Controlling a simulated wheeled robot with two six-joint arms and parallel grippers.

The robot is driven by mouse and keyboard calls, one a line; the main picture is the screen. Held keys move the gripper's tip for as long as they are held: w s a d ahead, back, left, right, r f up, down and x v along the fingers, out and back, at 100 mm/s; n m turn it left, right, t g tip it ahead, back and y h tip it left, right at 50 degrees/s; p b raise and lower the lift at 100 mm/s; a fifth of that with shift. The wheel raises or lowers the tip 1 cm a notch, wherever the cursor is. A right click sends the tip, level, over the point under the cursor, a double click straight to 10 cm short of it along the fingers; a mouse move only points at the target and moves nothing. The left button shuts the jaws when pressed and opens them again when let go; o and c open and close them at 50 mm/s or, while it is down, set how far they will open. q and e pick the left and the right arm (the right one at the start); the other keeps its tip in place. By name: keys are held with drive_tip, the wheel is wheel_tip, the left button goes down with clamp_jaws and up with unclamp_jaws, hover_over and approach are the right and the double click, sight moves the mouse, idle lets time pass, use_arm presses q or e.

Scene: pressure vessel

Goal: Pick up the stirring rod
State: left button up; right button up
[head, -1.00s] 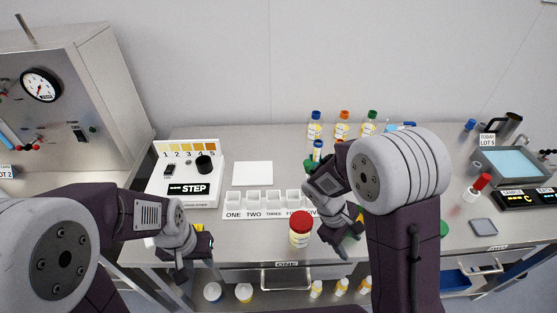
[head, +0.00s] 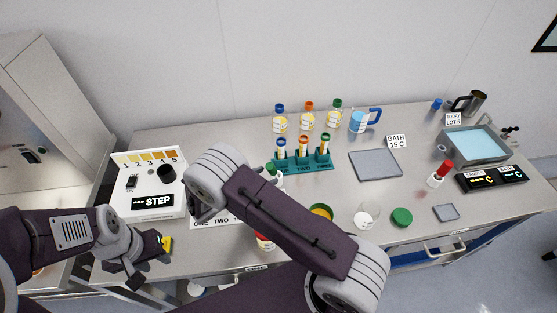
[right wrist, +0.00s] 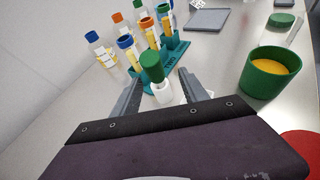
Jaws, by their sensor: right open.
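I cannot make out a stirring rod for certain in either view. My right gripper (right wrist: 160,76) is open and empty in the right wrist view, its two fingers apart. A small white bottle with a green cap (right wrist: 152,70) stands in line with the gap between them. The bottle also shows in the head view (head: 272,171), beside my right forearm, which hides the right gripper there. My left gripper (head: 148,268) is low at the left in the head view, near the bench's front edge. Its jaw opening is unclear.
A teal rack (head: 306,164) with capped tubes stands behind the bottle. A green cup with yellow contents (right wrist: 270,72) is at right in the wrist view.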

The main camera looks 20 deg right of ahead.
sight(271, 174)
drive_tip(key=p+x, duration=0.2)
drive_tip(key=x, duration=0.1)
drive_tip(key=shift+w+d+f, duration=0.1)
drive_tip(key=shift+w+d, duration=0.1)
drive_tip(key=p+x, duration=0.1)
drive_tip(key=x, duration=0.1)
drive_tip(key=p+x, duration=0.1)
drive_tip(key=x, duration=0.1)
drive_tip(key=shift+w+a, duration=0.15)
drive_tip(key=shift+w, duration=0.1)
use_arm(q)
drive_tip(key=r, duration=0.4)
drive_tip(key=shift+s+a, duration=0.1)
drive_tip(key=shift+a, duration=0.3)
use_arm(e)
drive_tip(key=shift+w+d+f, duration=0.1)
drive_tip(key=shift+d+f, duration=0.2)
clamp_jaws()
